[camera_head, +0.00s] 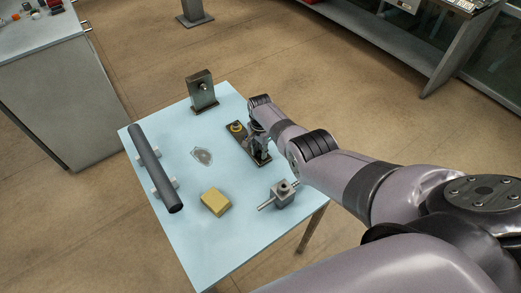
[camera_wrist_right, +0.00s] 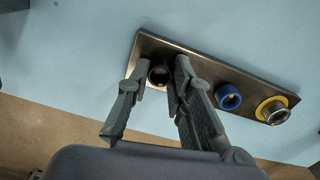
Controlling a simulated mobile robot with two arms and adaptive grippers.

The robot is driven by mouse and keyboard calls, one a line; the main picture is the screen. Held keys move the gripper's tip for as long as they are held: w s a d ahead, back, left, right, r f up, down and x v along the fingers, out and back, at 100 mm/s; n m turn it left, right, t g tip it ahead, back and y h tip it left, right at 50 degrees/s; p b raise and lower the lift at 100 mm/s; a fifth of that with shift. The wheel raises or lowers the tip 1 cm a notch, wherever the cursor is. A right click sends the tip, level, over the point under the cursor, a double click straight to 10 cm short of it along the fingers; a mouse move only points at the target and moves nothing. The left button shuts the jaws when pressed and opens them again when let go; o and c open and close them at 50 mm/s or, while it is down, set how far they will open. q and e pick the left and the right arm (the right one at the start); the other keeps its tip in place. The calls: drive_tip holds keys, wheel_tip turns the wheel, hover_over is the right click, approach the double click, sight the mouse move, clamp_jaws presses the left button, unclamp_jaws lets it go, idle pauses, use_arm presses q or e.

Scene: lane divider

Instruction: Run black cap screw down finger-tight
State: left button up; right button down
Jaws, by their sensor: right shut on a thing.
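The black cap screw (camera_wrist_right: 160,76) stands at the left end of a dark metal plate (camera_wrist_right: 245,86) in the right wrist view. My right gripper (camera_wrist_right: 161,68) has its two fingers on either side of the screw and is shut on it. A blue cap (camera_wrist_right: 228,97) and a yellow-ringed metal fitting (camera_wrist_right: 273,111) sit further along the plate. In the head view my right gripper (camera_head: 259,146) is over the near part of the plate and hides the black screw; the yellow ring (camera_head: 237,127) shows at the far end. My left gripper is out of view.
On the light blue table (camera_head: 185,120) are an upright metal bracket (camera_head: 202,92), a dark tube (camera_head: 157,168) on white supports, a yellow block (camera_head: 215,202), a clear flat piece (camera_head: 202,156) and a grey clamp-like fixture (camera_head: 283,195). The near table end is clear.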

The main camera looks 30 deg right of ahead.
drive_tip(key=shift+w+d+r+m, duration=0.1)
drive_tip(key=shift+w+r+m, duration=0.1)
drive_tip(key=shift+m, duration=0.9)
drive_tip(key=shift+w+r+m, duration=0.15)
drive_tip(key=shift+w+m, duration=0.05)
drive_tip(key=shift+m, duration=0.9)
drive_tip(key=c, duration=1.7)
unclamp_jaws()
drive_tip(key=shift+s, duration=0.1)
drive_tip(key=shift+o, duration=1.3)
drive_tip(key=shift+s, duration=0.2)
drive_tip(key=shift+f, duration=0.15)
wheel_tip(320, 180, up, 12)
